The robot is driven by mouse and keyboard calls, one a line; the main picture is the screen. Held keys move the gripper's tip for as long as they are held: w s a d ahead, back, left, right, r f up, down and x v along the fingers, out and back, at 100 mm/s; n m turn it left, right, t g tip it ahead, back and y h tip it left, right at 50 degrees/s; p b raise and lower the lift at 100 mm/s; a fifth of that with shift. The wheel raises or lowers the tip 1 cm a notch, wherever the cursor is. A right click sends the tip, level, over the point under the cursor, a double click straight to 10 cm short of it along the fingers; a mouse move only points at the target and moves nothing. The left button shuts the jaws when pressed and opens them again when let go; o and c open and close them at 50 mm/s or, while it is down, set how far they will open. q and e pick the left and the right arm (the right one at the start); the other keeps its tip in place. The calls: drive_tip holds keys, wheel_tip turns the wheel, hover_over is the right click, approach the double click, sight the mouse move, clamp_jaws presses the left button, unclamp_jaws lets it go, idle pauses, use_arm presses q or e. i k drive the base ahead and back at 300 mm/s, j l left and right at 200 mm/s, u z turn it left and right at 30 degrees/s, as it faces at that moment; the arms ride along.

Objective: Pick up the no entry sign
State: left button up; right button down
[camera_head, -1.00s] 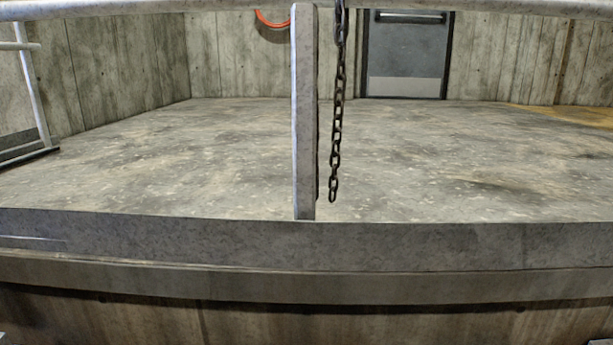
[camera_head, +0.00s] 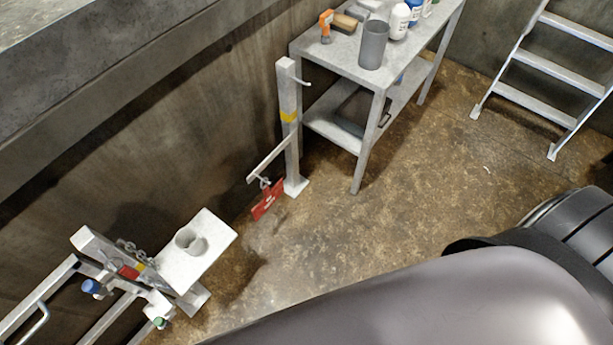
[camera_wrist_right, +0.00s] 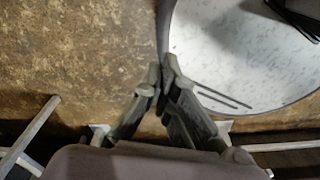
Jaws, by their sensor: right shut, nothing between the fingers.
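A small red sign (camera_head: 268,200) with faint white marking hangs tilted from a short bar on a metal post (camera_head: 290,150) in the head view. It is the likely no entry sign, though its marking is too small to read. It hangs above the brown floor. My right gripper (camera_wrist_right: 165,75) shows in the right wrist view, shut and empty. The sign is not recognisable in that view. Neither gripper shows in the head view; my own grey arm fills its lower right.
A metal table (camera_head: 342,58) with bottles, a grey cup (camera_head: 372,45) and tools stands behind the post. White steps (camera_head: 555,75) stand at right. A railing (camera_head: 75,290) and small shelf (camera_head: 195,265) are at lower left. A pale round surface (camera_wrist_right: 240,50) lies beside my right fingertips.

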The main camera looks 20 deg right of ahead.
sight(271, 195)
drive_tip(key=z, duration=0.25)
drive_tip(key=i+l+u, duration=0.25)
drive_tip(key=l+u, duration=0.2)
drive_tip(key=l, duration=0.3)
drive_tip(key=i+l+u, duration=0.1)
drive_tip(key=l+u, duration=0.15)
drive_tip(key=l, duration=0.15)
